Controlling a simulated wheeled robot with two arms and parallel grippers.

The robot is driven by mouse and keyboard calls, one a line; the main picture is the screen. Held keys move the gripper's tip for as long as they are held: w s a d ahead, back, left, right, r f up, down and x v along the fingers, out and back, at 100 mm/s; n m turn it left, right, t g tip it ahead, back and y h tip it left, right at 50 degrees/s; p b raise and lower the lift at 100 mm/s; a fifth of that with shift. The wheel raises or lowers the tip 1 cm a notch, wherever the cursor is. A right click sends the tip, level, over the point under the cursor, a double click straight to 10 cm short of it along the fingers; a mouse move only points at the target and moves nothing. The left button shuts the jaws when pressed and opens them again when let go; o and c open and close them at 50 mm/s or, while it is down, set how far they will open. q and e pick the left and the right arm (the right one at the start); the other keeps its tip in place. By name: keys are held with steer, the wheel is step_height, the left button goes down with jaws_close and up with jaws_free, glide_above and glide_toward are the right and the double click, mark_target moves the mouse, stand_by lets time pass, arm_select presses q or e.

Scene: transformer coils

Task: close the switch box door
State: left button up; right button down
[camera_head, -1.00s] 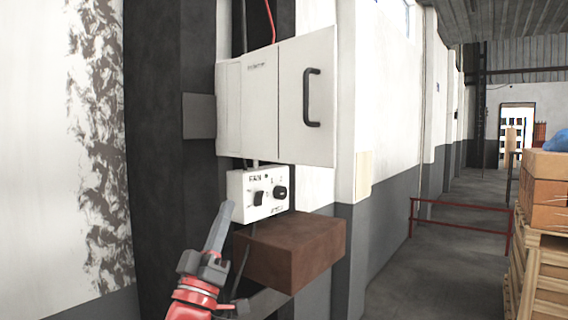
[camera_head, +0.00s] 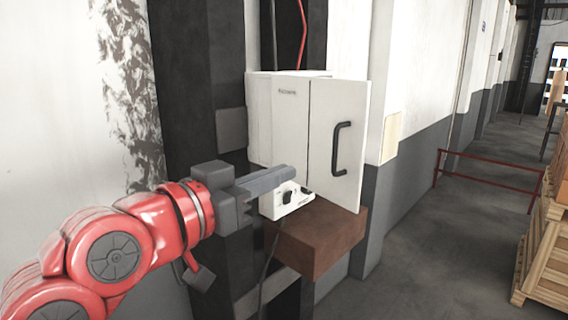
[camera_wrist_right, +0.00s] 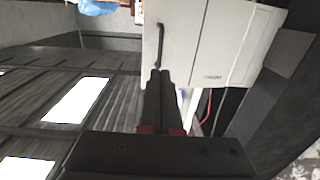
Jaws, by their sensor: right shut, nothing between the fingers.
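The white switch box (camera_head: 290,115) is mounted on a dark pillar. Its door (camera_head: 330,170) carries a black handle (camera_head: 341,148) and appears ajar, its handle edge swung out nearer me. The door's outer face shows; the inside is hidden. My right gripper (camera_head: 291,174) is shut and empty, pointing right, in front of the lower box and left of the door. In the right wrist view its fingertips (camera_wrist_right: 160,74) overlap the end of the handle (camera_wrist_right: 158,47); I cannot tell whether they touch. My left gripper is out of view.
A white control panel (camera_head: 294,202) with knobs sits below the box, partly hidden by my gripper. A brown block (camera_head: 325,240) juts out beneath it. A red rail (camera_head: 490,172) and wooden pallets (camera_head: 548,262) stand right. The floor between is clear.

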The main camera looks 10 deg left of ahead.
mark_target(334, 152)
steer(key=b+x, duration=0.1)
steer(key=x, duration=1)
steer(key=shift+w+d, duration=0.15)
steer(key=shift+w, duration=0.05)
